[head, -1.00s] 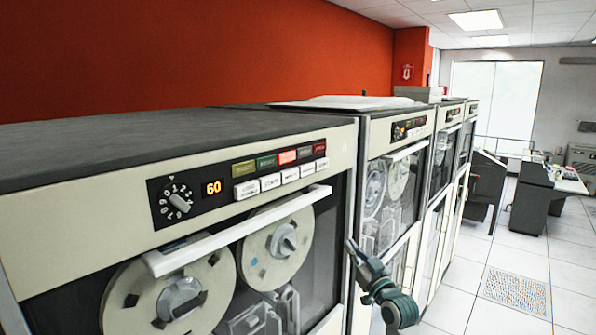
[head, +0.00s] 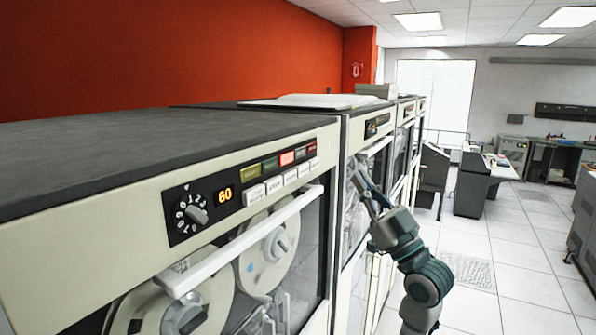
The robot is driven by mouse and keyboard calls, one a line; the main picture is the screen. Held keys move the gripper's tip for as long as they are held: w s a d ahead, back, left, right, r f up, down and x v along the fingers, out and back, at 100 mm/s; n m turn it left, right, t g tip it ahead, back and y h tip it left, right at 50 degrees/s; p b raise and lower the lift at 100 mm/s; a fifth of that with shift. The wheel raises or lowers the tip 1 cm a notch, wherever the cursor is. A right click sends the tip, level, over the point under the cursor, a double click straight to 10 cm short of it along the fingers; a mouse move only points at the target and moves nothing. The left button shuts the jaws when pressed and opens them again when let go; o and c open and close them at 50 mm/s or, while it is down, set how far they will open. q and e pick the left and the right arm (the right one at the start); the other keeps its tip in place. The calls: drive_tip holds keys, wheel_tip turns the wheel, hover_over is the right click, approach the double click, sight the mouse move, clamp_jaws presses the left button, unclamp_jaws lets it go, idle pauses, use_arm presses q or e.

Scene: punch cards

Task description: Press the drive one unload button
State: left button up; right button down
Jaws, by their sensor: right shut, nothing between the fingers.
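The button labels are too small to read surely, so I cannot tell which one is unload. My right gripper (head: 358,172) is shut and empty. It is to the right of the panel, in front of the second drive in the picture, apart from the buttons. My left gripper is not in view.
A white handle bar (head: 240,243) runs below the buttons, over the glass door and tape reels (head: 268,254). More drives (head: 372,130) stand in a row behind. Desks (head: 480,180) stand farther back. The tiled floor (head: 520,270) at right is mostly clear.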

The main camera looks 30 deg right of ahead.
sight(302, 170)
use_arm(q)
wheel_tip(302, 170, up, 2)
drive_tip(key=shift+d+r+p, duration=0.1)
drive_tip(key=shift+p, duration=1.05)
use_arm(e)
drive_tip(key=w+a, duration=0.4)
drive_tip(key=w, duration=0.4)
drive_tip(key=shift+a, duration=0.3)
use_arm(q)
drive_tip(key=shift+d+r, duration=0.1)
use_arm(e)
drive_tip(key=shift+d, duration=0.45)
drive_tip(key=shift+a, duration=0.25)
drive_tip(key=shift+a, duration=0.1)
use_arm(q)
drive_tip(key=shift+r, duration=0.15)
use_arm(e)
drive_tip(key=shift+w+a+r, duration=0.1)
drive_tip(key=shift+w+a, duration=0.1)
drive_tip(key=shift+w, duration=0.05)
